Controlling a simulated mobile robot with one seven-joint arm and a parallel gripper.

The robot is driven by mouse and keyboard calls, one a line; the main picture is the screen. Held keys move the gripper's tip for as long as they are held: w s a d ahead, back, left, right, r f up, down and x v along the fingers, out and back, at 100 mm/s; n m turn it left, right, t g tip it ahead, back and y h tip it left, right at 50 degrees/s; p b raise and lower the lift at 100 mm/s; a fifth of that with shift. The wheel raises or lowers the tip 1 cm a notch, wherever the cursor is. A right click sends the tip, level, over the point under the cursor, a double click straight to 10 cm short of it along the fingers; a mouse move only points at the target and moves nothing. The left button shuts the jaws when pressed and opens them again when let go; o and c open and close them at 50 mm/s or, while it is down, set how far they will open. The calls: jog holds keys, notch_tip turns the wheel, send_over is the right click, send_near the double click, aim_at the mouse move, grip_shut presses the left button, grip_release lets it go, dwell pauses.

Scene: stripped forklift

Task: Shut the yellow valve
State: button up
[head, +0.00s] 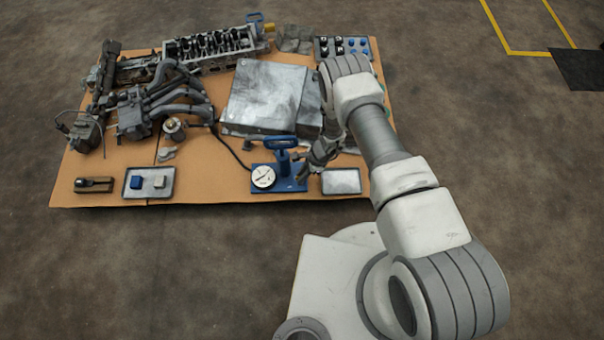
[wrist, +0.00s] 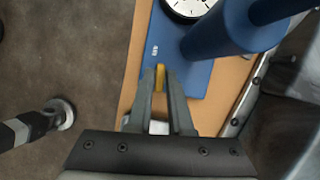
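The yellow valve (wrist: 160,77) shows as a small upright yellow piece at the end of the blue base plate (wrist: 192,76) in the wrist view. My gripper (wrist: 160,80) has its two grey fingers close together, with the yellow piece filling the narrow gap at their tips. It looks shut on the valve. In the head view my gripper (head: 304,172) is at the right end of the blue pump (head: 283,160). The valve is too small and covered to make out there. A white-faced gauge (head: 263,177) sits on the plate's left side.
A grey metal box (head: 270,95) stands behind the pump. A shallow tray (head: 341,181) lies just right of the gripper. Another tray (head: 136,189) holds a blue and a pale block at left. Engine parts (head: 165,100) fill the back left of the cardboard.

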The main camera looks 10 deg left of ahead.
grip_shut()
jog(key=shift+m+t+p, duration=0.3)
jog(key=shift+m+p, duration=0.1)
jog(key=shift+m, duration=0.3)
jog(key=o, duration=0.5)
grip_release()
jog(key=p+v, duration=0.6)
jog(key=v, duration=1.1)
jog(key=shift+d+p, duration=0.25)
jog(key=shift+p, duration=0.05)
